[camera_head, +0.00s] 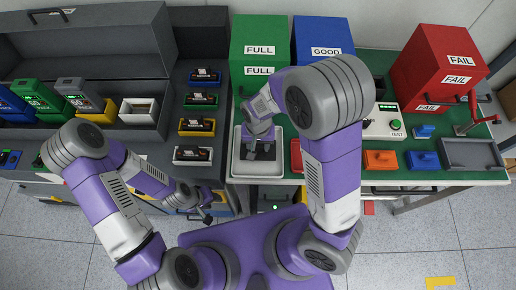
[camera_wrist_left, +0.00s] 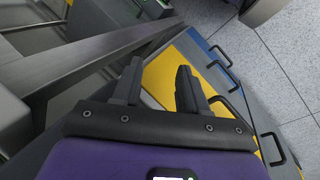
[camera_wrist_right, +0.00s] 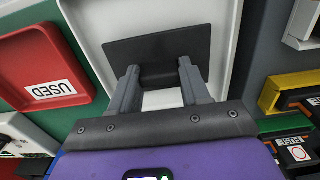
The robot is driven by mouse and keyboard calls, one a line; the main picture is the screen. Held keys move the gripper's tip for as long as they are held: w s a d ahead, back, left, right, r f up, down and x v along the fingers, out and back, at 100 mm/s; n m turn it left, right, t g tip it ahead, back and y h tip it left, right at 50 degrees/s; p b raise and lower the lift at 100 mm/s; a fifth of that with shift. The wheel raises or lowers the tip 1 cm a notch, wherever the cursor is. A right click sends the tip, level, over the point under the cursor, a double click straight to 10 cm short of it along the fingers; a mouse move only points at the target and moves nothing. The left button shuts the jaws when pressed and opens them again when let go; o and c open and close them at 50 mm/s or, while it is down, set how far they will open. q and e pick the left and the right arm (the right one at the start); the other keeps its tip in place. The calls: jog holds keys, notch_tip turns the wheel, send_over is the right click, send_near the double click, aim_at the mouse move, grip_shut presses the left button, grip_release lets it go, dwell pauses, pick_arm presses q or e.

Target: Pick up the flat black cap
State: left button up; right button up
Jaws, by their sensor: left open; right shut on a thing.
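The flat black cap (camera_wrist_right: 160,45) shows in the right wrist view as a dark plate with a block-like grip (camera_wrist_right: 158,76). It is over a white tray (camera_wrist_right: 220,20); whether it still touches the tray floor I cannot tell. My right gripper (camera_wrist_right: 160,78) is shut on the cap's grip, one finger on each side. In the head view my right gripper (camera_head: 260,138) points down into the white tray (camera_head: 237,165) and partly hides the cap. My left gripper (camera_head: 203,212) is open and empty, low in front of the left bench; its spread fingers (camera_wrist_left: 159,88) show in the left wrist view.
A red tray marked USED (camera_wrist_right: 45,75) adjoins the white tray. Green FULL (camera_head: 258,50), blue GOOD (camera_head: 322,40) and red FAIL (camera_head: 437,65) boxes stand behind. Small coloured fuse bins (camera_head: 197,126) line the left side. A tester (camera_head: 385,122) and orange block (camera_head: 380,159) are at right.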

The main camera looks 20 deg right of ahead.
aim_at(258, 146)
jog(key=shift+r, duration=0.1)
jog(key=shift+c, duration=0.4)
notch_tip(258, 146, up, 10)
jog(key=p, duration=0.3)
